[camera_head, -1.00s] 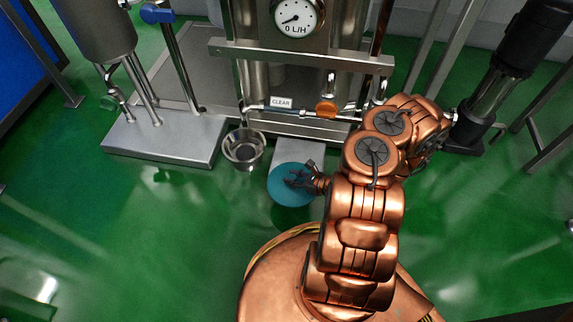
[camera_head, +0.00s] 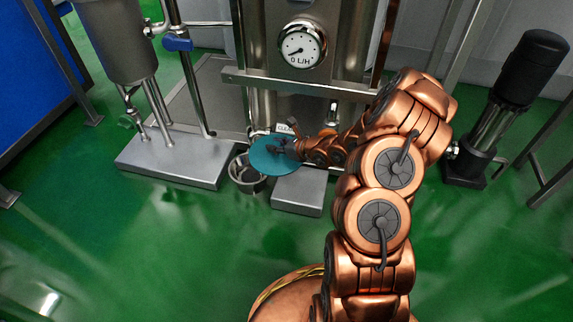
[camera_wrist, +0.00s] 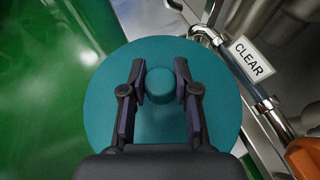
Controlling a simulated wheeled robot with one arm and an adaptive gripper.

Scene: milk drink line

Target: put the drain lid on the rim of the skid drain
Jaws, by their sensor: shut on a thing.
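The drain lid is a round teal disc (camera_head: 268,158) with a knob (camera_wrist: 160,86) at its middle. My gripper (camera_wrist: 160,88) is shut on the knob and holds the lid up; it also shows in the head view (camera_head: 286,147). The skid drain (camera_head: 246,180) is a round metal cup on the floor at the front of the skid. In the head view the lid covers the upper right part of the drain's opening; its left and front rim show. The lid looks raised above the rim. In the wrist view the lid hides the drain.
A grey metal step (camera_head: 299,191) stands right of the drain, and a steel base plate (camera_head: 174,160) stands left. A pipe with a "CLEAR" label (camera_wrist: 253,59) and an orange part (camera_wrist: 302,157) run close to the lid's right side. Green floor in front is clear.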

